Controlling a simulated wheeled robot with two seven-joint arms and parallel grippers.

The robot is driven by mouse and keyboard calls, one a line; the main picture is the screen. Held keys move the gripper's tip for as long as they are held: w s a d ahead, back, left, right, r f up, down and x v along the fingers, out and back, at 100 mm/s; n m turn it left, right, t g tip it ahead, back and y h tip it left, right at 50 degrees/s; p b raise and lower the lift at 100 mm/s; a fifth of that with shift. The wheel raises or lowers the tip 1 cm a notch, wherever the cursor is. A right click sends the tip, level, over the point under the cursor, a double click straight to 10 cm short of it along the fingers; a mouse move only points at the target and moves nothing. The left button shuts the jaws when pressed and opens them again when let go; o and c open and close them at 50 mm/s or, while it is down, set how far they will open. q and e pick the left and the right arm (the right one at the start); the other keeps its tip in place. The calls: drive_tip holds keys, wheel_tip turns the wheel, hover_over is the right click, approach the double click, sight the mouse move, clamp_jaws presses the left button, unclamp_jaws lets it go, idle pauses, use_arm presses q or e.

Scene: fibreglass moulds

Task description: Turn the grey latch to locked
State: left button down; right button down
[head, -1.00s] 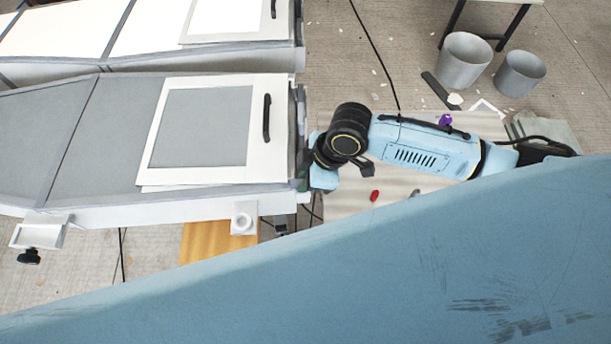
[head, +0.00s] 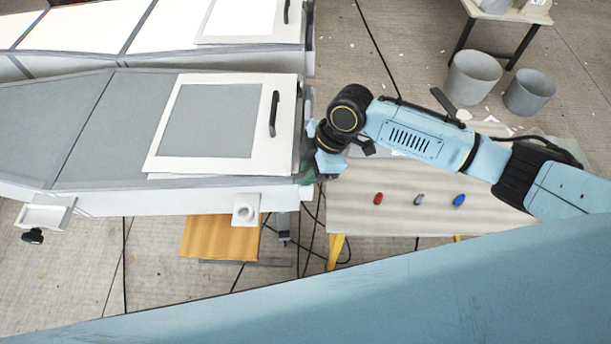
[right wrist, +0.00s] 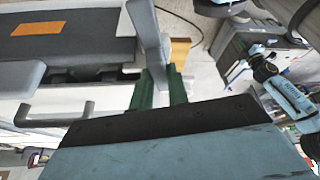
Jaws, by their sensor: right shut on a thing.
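My right gripper (head: 308,170) is at the right end of the grey mould (head: 100,135), by its near corner. In the right wrist view its green fingers (right wrist: 162,88) are shut on a pale grey bar, which I take as the grey latch (right wrist: 150,35). The latch stands up beyond the fingertips, tilted slightly. In the head view the gripper and wrist hide the latch, and I cannot read its locked or unlocked mark. My left gripper is not in view.
A white framed panel with a black handle (head: 274,114) lies on the mould. A table to the right bears small red (head: 378,198), grey (head: 418,200) and blue (head: 459,200) pieces. Two grey buckets (head: 472,78) stand behind. Cables cross the floor.

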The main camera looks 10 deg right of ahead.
drive_tip(key=shift+n+g, duration=0.4)
drive_tip(key=shift+n, duration=0.4)
drive_tip(key=c, duration=1.4)
unclamp_jaws()
drive_tip(key=shift+o, duration=0.2)
drive_tip(key=s+b+v, duration=0.1)
drive_tip(key=v, duration=1.2)
drive_tip(key=shift+w+r, duration=0.2)
drive_tip(key=shift+w, duration=0.25)
